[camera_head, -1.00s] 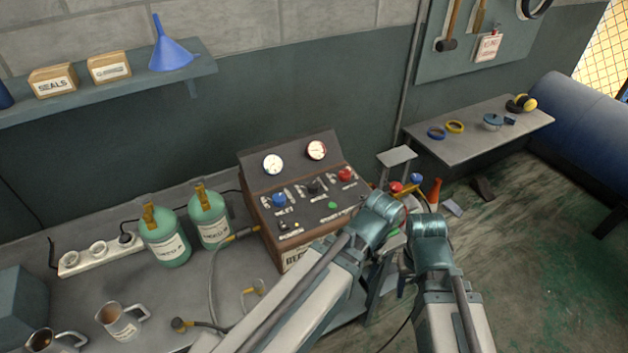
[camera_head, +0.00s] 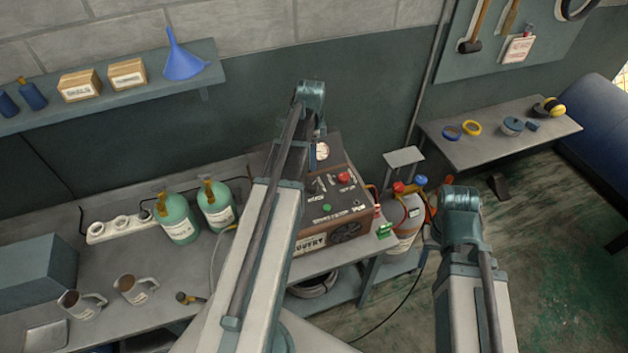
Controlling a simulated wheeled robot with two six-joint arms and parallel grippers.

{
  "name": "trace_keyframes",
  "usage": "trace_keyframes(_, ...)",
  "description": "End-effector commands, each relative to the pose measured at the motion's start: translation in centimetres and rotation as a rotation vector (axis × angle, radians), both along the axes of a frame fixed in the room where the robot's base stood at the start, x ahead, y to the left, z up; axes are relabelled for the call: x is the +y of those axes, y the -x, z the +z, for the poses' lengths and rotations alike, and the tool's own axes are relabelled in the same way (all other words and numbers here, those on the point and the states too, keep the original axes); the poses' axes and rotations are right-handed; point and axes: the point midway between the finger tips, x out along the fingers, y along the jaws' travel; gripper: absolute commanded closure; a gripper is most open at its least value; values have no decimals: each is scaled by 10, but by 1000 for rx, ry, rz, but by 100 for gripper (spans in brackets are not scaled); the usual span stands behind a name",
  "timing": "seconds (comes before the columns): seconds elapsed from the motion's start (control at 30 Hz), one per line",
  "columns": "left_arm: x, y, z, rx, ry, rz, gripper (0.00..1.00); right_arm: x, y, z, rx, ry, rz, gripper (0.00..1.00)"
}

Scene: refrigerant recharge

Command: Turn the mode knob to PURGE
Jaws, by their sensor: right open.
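The brown control box (camera_head: 355,190) stands on the bench, partly behind my left arm. Its sloped panel shows a red knob (camera_head: 344,177), a green button (camera_head: 327,208) and a gauge (camera_head: 322,151). Labels are too small to read, so I cannot tell which knob is the mode knob or its setting. The panel's left part, with the blue knob, is hidden. My left arm rises across the box, and its gripper is hidden. My right arm stands to the right of the box, apart from it in the picture. Its open gripper is mostly hidden behind that arm.
Two green bottles (camera_head: 178,220) and a power strip (camera_head: 120,226) are left of the box. Mugs (camera_head: 134,289) stand at the bench's front left. A side table (camera_head: 490,143) is farther right.

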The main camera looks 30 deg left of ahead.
Motion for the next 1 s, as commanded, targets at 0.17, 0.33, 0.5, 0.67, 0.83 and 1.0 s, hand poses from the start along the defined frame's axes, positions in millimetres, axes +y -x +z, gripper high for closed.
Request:
trace_keyframes(0.17,-1,0,-10,0,0,0,19,0,0,-10,0,0,-1,50)
trace_keyframes(0.33,-1,0,-27,0,0,0,19,0,0,-27,-1,0,-2,50)
trace_keyframes(0.5,-1,0,-50,0,0,1,19,0,0,-50,-2,-1,-2,50)
trace_keyframes(0.67,-1,0,-72,0,0,1,19,0,-1,-73,-2,0,1,50)
trace_keyframes(0.83,-1,0,-96,0,0,1,19,0,-1,-96,-2,1,6,50)
trace_keyframes(1.0,-1,0,-119,0,0,1,19,0,-1,-120,-2,2,12,50)
